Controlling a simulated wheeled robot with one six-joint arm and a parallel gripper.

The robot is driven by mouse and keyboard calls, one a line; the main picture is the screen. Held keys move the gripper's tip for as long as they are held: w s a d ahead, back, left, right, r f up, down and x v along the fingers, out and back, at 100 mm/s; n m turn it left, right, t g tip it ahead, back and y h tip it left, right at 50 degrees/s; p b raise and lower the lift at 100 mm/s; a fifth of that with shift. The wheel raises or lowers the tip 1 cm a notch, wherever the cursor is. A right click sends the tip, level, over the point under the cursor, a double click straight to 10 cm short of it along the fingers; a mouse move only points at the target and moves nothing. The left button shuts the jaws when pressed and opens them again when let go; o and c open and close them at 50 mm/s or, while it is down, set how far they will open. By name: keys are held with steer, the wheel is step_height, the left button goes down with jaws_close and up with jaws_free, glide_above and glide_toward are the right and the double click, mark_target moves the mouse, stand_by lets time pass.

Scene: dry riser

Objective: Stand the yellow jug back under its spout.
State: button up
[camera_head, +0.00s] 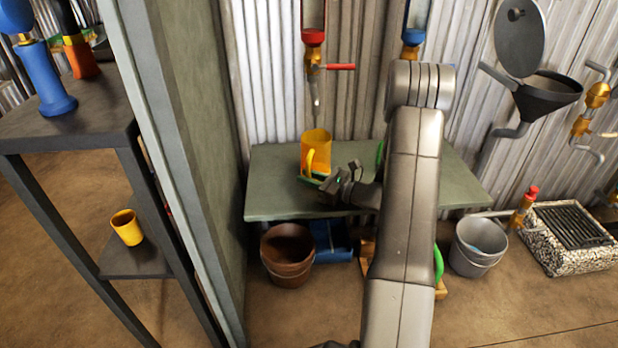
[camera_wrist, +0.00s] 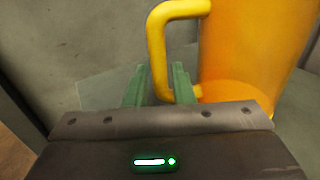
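The yellow jug (camera_head: 318,147) is upright at the left part of the green-grey counter, and its handle faces my gripper. Its orange-yellow body also shows in the wrist view (camera_wrist: 245,55), with the base partly hidden. My gripper (camera_head: 318,181) is low beside the jug, its narrow green fingers on either side of the handle's lower part. The spout with the red collar and red lever (camera_head: 314,65) points down above the jug. I cannot tell whether the jug touches the counter or is exactly centred under the spout.
The counter (camera_head: 265,190) has bare room left of the jug. A blue-collared spout (camera_head: 413,38) hangs to the right, partly behind my arm. A dark partition (camera_head: 200,130) stands close left. Brown (camera_head: 287,255) and grey (camera_head: 478,246) buckets stand below.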

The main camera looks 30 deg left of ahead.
steer(key=shift+o, duration=1.3)
steer(key=d+p, duration=0.3)
steer(key=d, duration=1.1)
steer(key=shift+p, duration=0.3)
steer(key=shift+a, duration=0.2)
steer(key=a+b, duration=0.3)
steer(key=a, duration=1)
steer(key=shift+a+b, duration=0.35)
steer(key=shift+a, duration=0.05)
steer(key=shift+d+r, duration=0.1)
steer(key=shift+r, duration=0.15)
